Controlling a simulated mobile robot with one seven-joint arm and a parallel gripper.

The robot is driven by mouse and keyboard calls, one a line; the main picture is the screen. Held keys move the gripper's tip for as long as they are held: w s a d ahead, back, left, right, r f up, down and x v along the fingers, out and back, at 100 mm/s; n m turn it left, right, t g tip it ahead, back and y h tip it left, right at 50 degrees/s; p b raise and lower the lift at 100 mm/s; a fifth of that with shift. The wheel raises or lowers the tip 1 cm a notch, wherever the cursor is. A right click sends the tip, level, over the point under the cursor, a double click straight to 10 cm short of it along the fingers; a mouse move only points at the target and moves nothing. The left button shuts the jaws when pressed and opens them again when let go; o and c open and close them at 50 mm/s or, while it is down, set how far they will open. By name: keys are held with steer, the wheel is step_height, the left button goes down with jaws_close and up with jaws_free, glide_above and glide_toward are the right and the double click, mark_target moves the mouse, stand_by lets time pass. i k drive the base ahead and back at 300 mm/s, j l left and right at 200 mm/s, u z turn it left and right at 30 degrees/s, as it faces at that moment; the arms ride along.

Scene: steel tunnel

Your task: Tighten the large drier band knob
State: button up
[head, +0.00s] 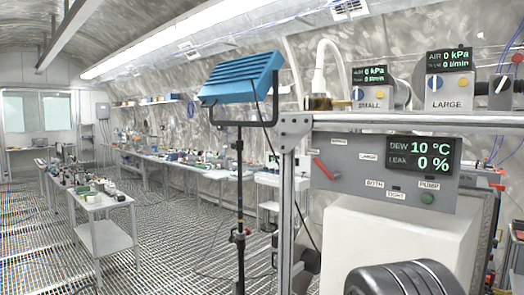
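The large drier unit (449,94) is a grey box marked LARGE on the shelf at the upper right. Its display reads AIR 0 kPa. A blue-and-white knob (435,83) and a yellow knob (464,82) are on its front. Which part is the band knob is not clear. A similar unit marked SMALL (371,95) stands to its left. Below the shelf, a grey panel (350,180) shows DEW 10 °C and LEAK 0 %. It has a red lever (326,169) and a green PUMP button (428,198). My gripper is not in view.
A metal shelf frame (290,190) carries the units. A blue lamp (240,78) on a black stand is just left of it. A dark ribbed form fills the bottom right, before a white block (400,236). A cluttered cart (100,205) stands left; the grated floor between is open.

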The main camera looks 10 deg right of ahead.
mark_target(502, 84)
steer(key=z, duration=1.55)
